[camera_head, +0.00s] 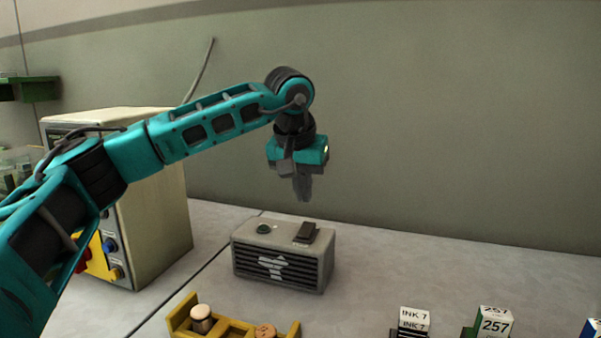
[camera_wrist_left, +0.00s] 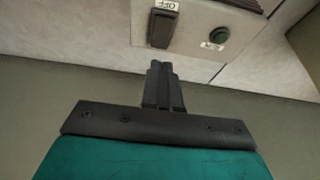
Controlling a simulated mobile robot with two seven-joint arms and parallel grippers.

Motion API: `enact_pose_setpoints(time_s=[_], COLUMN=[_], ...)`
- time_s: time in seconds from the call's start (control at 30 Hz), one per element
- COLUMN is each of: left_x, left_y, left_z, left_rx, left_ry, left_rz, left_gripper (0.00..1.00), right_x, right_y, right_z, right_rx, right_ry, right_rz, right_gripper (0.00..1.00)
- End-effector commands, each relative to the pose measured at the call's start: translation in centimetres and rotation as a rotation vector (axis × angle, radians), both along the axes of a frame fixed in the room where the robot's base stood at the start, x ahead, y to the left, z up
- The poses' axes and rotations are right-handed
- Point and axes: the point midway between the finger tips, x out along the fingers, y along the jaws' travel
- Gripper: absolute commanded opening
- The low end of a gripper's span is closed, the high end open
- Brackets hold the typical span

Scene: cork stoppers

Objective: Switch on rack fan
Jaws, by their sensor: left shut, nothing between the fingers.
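The rack fan (camera_head: 283,253) is a grey box with a dark slatted front grille and a pale fan-shaped mark, standing on the bench. On its top are a black rocker switch (camera_head: 306,232) and a round dark green part (camera_head: 264,229). In the left wrist view the switch (camera_wrist_left: 162,27) has a label beside it reading OFF, and the green part (camera_wrist_left: 219,35) has a small label too. My left gripper (camera_head: 304,197) is shut and empty, pointing down above the fan box, apart from the switch. My right gripper is in neither view.
A cream cabinet (camera_head: 160,215) with knobs and a yellow panel stands left, partly behind my left arm. A yellow wooden rack (camera_head: 235,327) with cork-topped pieces lies in front. Labelled INK 7 (camera_head: 414,318) and 257 (camera_head: 495,322) blocks stand front right. The bench right of the fan is clear.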

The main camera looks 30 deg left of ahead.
Motion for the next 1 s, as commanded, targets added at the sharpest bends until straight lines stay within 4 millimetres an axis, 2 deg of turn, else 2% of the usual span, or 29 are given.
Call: enact_pose_setpoints(time_s=[0.03,0.13,0.33,0.83,1.0], left_x=[0.4,0.8,1.3,1.4,1.6], left_y=[0.1,0.2,0.3,0.3,0.3], left_z=[-1.3,-3.0,-5.1,-5.6,-5.4], left_rx=[0.0,0.0,0.0,-0.001,-0.011], left_ry=[0.002,0.003,0.0,0.002,0.047], left_rz=[0.001,0.0,0.0,0.001,0.001], left_gripper=[0.0,0.0,0.0,0.0,0.0], right_x=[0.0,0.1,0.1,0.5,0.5], right_y=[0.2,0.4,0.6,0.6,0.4], right_z=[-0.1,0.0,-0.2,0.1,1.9], right_rx=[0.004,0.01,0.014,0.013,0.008], right_ry=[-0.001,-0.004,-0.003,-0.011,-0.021], right_rz=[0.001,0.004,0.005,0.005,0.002], right_gripper=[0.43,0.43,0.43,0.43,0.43])
